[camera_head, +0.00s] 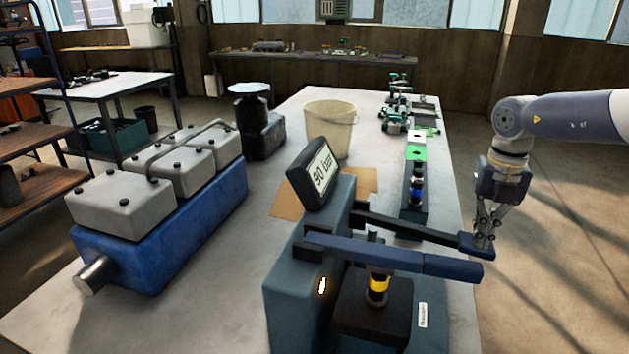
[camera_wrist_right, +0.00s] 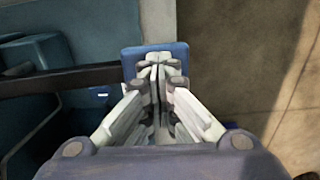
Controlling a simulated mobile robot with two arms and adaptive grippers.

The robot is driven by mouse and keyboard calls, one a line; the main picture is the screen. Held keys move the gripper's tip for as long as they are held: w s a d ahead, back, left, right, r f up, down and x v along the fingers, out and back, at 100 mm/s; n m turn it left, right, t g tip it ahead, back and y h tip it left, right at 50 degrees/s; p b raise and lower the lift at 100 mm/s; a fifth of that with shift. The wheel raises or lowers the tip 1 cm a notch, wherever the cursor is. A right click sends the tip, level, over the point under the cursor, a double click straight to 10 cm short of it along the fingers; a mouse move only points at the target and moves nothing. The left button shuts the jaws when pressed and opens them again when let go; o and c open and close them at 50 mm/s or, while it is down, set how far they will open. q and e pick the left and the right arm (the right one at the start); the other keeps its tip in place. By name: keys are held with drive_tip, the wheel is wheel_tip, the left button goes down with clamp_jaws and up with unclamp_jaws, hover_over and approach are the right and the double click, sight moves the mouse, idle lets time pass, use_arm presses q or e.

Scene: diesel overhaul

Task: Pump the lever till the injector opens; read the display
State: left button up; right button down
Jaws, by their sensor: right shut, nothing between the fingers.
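The injector tester (camera_head: 295,275) is a dark teal box on the near part of the table. Its tilted display (camera_head: 321,174) reads "90 bar". A dark lever (camera_head: 410,228) reaches right from the tester and ends in a blue handle end, over which my right gripper (camera_head: 483,243) sits. That blue end (camera_wrist_right: 140,60) also shows in the right wrist view, just beyond my fingertips (camera_wrist_right: 160,68). My right gripper is shut with nothing between its fingers. A second blue bar (camera_head: 400,258) runs in front. The injector (camera_head: 378,285) with a yellow band stands upright in the tester. My left gripper is out of view.
A blue engine block with grey covers (camera_head: 165,235) stands on the left. Floor right of the table is clear.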

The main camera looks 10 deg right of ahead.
drive_tip(key=shift+a+f+b, duration=0.15)
drive_tip(key=shift+f+b, duration=1.15)
drive_tip(key=shift+f, duration=0.45)
drive_tip(key=shift+s+d+r+p, duration=0.1)
drive_tip(key=shift+d+r+p, duration=0.1)
drive_tip(key=shift+r+p, duration=1.6)
drive_tip(key=shift+s+d+r+p, duration=0.15)
drive_tip(key=shift+r+p, duration=0.7)
drive_tip(key=shift+r, duration=1.75)
drive_tip(key=shift+w, duration=0.1)
drive_tip(key=shift+f, duration=0.15)
drive_tip(key=shift+w+a+f+b, duration=0.1)
drive_tip(key=shift+a+f+b, duration=0.05)
drive_tip(key=shift+f+b, duration=1.9)
drive_tip(key=shift+a+f+b, duration=0.1)
drive_tip(key=shift+f+b, duration=1.55)
drive_tip(key=shift+f, duration=0.65)
drive_tip(key=shift+r+p, duration=2.9)
drive_tip(key=shift+r, duration=1.55)
drive_tip(key=shift+w, duration=0.1)
wheel_tip(320, 180, up, 4)
drive_tip(key=p, duration=0.2)
drive_tip(key=shift+p, duration=0.35)
